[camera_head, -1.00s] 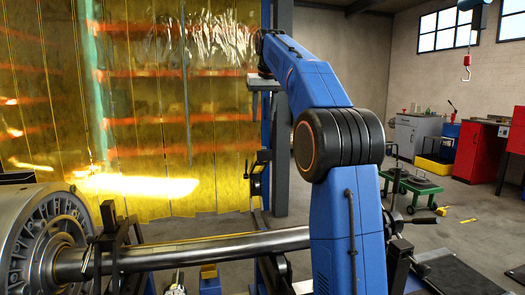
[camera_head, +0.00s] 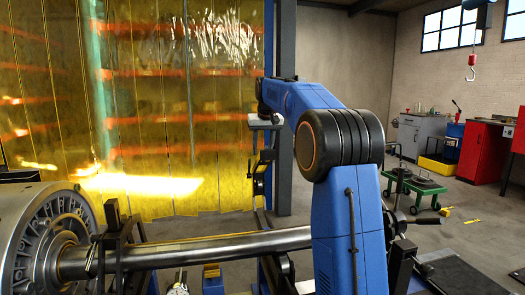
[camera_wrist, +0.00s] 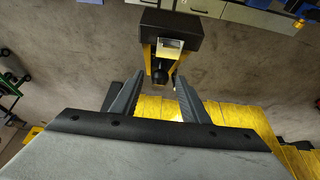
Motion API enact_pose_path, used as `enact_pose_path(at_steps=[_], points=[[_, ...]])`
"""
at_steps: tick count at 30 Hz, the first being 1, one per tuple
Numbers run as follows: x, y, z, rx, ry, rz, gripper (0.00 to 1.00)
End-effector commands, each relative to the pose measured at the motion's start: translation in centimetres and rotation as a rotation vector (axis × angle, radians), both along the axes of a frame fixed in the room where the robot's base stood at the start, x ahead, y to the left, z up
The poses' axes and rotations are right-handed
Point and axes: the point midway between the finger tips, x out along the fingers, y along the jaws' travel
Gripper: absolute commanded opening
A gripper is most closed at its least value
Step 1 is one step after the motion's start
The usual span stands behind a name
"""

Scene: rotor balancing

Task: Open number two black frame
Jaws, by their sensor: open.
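A black frame (camera_head: 112,262) stands around the steel shaft (camera_head: 215,249) near the rotor at the left in the head view. Further right, a black upright piece with a small lever (camera_head: 261,176) stands behind the shaft. I cannot read a number on either. My gripper shows in the wrist view (camera_wrist: 158,100), with two dark fingers apart and nothing held. Between and beyond the fingers is a black knob (camera_wrist: 160,75) on a yellow part, under a black block (camera_wrist: 171,28).
The big grey rotor (camera_head: 45,235) fills the lower left. A yellow strip curtain (camera_head: 220,130) stands behind. A green cart (camera_head: 415,187) and red cabinet (camera_head: 482,152) are at the right. Open floor lies between the cart and my arm.

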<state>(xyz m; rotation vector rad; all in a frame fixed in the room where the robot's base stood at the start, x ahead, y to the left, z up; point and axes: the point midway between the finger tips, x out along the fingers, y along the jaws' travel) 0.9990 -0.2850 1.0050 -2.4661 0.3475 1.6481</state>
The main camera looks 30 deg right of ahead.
Motion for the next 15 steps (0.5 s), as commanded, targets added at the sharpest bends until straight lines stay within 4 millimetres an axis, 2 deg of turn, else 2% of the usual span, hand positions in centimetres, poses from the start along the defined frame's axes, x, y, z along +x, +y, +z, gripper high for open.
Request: enact_pose_path(at_steps=[4,12,13,15], points=[[0.25,-0.07,-0.70,0.000,0.001,0.000,0.41],[0.30,-0.09,-0.80,0.000,0.000,0.000,0.41],[0.29,-0.08,-0.79,0.000,0.000,0.000,0.39],[0.29,-0.08,-0.79,0.000,0.000,0.000,0.22]])
